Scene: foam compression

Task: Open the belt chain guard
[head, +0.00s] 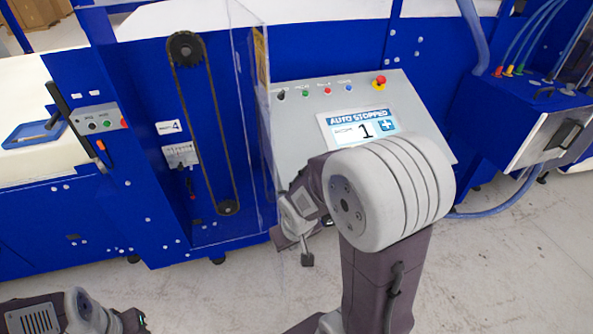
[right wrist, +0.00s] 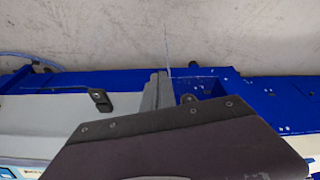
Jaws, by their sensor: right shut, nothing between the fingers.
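The belt chain (head: 210,125) runs between a large upper sprocket and a small lower one on the blue machine front in the head view. The clear guard panel (head: 250,110) stands at its right, seen at a steep angle, with a yellow label near its top. Whether its edge is latched I cannot tell. My right gripper (head: 306,258) is low, right of the panel's lower end, partly hidden by my own wrist. It is shut and empty; its fingers also show in the right wrist view (right wrist: 158,90). My left gripper (head: 133,320) is at the bottom left, its fingers unclear.
A sloped control panel (head: 290,97) with buttons, a red emergency stop and an "AUTO STOPPED" screen (head: 358,126) is behind my right arm. A small switch box (head: 180,155) is left of the chain. A blue cabinet (head: 515,120) stands right. The grey floor (head: 490,260) in front is clear.

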